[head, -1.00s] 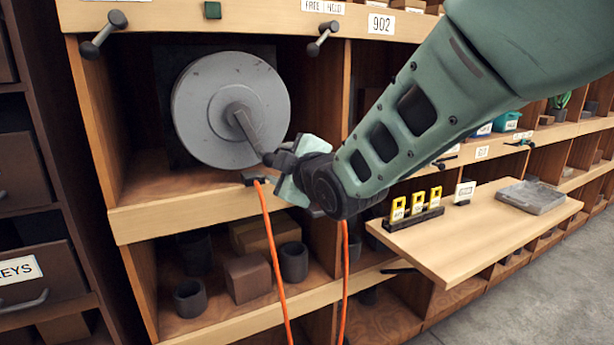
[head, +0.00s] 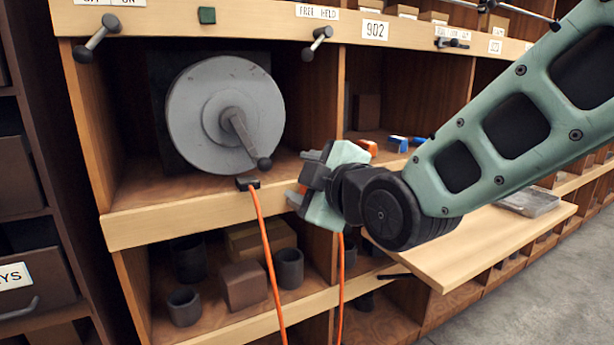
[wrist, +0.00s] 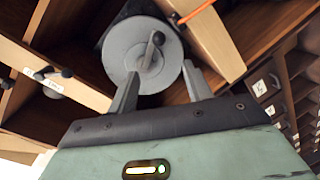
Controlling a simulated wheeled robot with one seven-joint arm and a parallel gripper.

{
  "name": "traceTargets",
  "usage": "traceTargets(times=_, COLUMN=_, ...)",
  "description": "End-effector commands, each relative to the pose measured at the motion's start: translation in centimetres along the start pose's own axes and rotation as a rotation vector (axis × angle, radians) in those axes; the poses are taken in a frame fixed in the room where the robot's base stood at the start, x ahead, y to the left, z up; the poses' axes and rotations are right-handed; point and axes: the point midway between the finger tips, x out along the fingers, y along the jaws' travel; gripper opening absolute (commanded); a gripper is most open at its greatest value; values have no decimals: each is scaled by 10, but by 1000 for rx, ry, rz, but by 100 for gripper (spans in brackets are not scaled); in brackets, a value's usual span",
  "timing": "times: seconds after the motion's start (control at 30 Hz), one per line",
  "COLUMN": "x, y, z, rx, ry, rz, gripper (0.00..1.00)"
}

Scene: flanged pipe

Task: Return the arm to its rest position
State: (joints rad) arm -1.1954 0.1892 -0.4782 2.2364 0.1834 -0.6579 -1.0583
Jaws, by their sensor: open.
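My gripper (head: 312,187) is in the middle of the head view, to the right of the grey flanged disc (head: 195,125) and apart from it. The disc stands in the upper left compartment and has a dark crank handle (head: 238,130) pointing down and right to a round knob. In the wrist view my gripper's two fingers (wrist: 160,92) are spread with nothing between them. The disc (wrist: 125,65) and its handle (wrist: 153,52) show beyond the fingers. My forearm hides part of the shelves on the right.
An orange cable (head: 265,255) hangs from the shelf edge below the disc. A wooden fold-out board (head: 465,245) juts out at the lower right. Dark cups (head: 289,268) and a brown block (head: 243,285) sit on the lower shelf. Grey floor (head: 560,290) is clear at the right.

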Motion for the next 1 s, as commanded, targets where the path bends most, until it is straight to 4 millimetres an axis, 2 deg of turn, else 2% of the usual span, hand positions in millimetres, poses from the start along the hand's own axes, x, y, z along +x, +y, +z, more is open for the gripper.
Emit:
traceTargets(times=0.07, x=-4, y=-5, z=6, rx=40, ry=-24, rz=-40, gripper=50)
traceTargets(times=0.17, x=-19, y=-24, z=19, rx=161, ry=-96, rz=-162, gripper=50)
traceTargets(times=0.27, x=-51, y=-53, z=36, rx=338, ry=-228, rz=-337, gripper=50)
traceTargets(times=0.37, x=-98, y=-84, z=51, rx=511, ry=-409, rz=-510, gripper=50)
traceTargets(times=0.4, x=-120, y=-95, z=56, rx=572, ry=-491, rz=-568, gripper=50)
traceTargets(times=0.5, x=-174, y=-117, z=68, rx=690, ry=-707, rz=-680, gripper=50)
traceTargets(times=0.6, x=-224, y=-130, z=78, rx=763, ry=-911, rz=-740, gripper=50)
traceTargets(times=0.7, x=-260, y=-137, z=85, rx=801, ry=-1068, rz=-761, gripper=50)
traceTargets(times=0.83, x=-283, y=-140, z=89, rx=819, ry=-1176, rz=-766, gripper=50)
traceTargets(times=1.0, x=-288, y=-142, z=90, rx=822, ry=-1197, rz=-767, gripper=50)
